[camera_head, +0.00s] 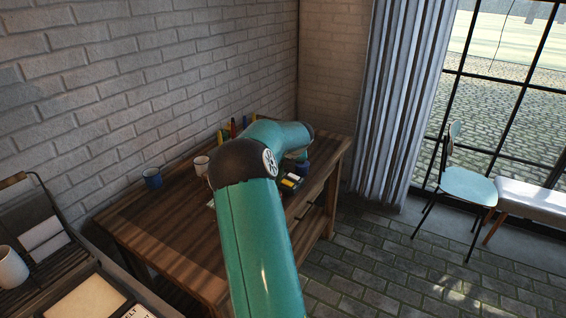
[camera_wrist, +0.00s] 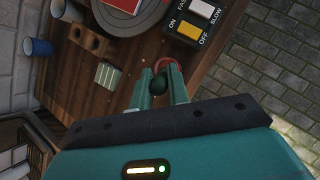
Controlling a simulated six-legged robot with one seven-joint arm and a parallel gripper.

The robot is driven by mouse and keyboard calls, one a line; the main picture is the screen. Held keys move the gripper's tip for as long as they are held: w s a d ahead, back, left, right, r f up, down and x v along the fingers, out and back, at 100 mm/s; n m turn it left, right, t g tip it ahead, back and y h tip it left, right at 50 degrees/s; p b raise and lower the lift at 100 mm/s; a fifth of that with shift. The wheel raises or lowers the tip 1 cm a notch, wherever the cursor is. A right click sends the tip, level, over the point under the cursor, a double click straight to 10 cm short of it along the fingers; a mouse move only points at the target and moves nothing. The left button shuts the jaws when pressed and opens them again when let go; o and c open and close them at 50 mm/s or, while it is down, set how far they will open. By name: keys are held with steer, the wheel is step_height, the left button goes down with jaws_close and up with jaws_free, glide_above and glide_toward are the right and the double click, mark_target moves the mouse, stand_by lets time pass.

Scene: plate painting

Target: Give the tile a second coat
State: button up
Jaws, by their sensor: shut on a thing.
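My gripper (camera_wrist: 160,92) is shut on a small dark green, rounded thing (camera_wrist: 158,83) in the wrist view, perhaps a handle end. A thin reddish curved rim (camera_wrist: 174,68) shows just beyond the fingertips; I cannot tell what it belongs to. A round turntable with a red patch (camera_wrist: 124,5) is cut off at the top of the wrist view. No tile can be made out for certain. In the head view my arm hides the gripper and part of the table.
The wooden table (camera_head: 150,228) holds a switch box (camera_wrist: 192,27), a striped green block (camera_wrist: 108,75), a brown block with holes (camera_wrist: 88,39), a blue cup (camera_head: 152,178) and a pale cup (camera_head: 201,165). A brick wall stands behind. A chair (camera_head: 466,186) is off right.

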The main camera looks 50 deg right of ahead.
steer(key=shift+w+f, duration=0.1)
steer(key=shift+f, duration=1)
stand_by(0.3)
steer(key=shift+r, duration=3.2)
